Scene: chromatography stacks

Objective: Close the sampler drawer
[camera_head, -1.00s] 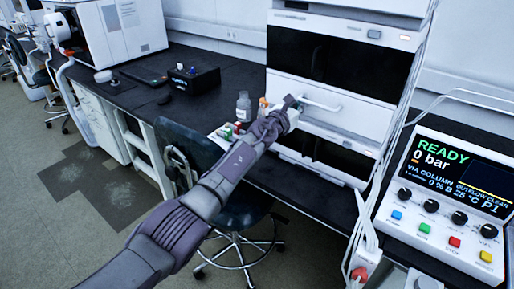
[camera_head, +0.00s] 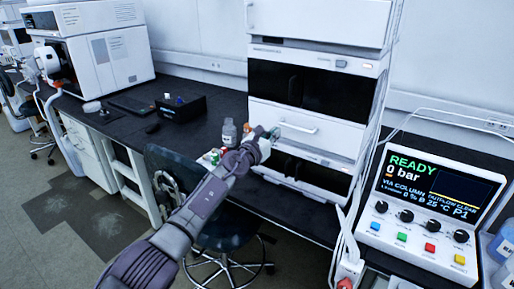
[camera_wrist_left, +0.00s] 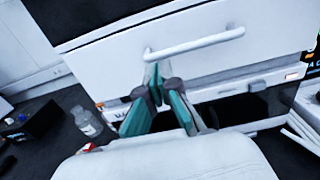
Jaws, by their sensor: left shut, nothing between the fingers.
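The sampler drawer (camera_head: 325,134) is a white front with a bar handle (camera_head: 298,127), in the middle of the instrument stack. It looks about flush with the stack; I cannot tell whether a small gap is left. In the left wrist view the drawer front (camera_wrist_left: 215,58) and its handle (camera_wrist_left: 195,44) fill the upper middle. My left gripper (camera_head: 274,134) is at the drawer's left side, just left of the handle. Its green-padded fingers (camera_wrist_left: 154,76) are shut and empty, with tips near the handle's left end; contact is unclear. My right gripper is out of view.
A clear bottle (camera_head: 229,133) and small coloured-cap vials (camera_head: 214,156) stand on the dark bench left of the stack. A black box (camera_head: 181,107) sits farther left. A control panel reading READY (camera_head: 432,205) stands at right, with white tubing hanging between. A chair is below.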

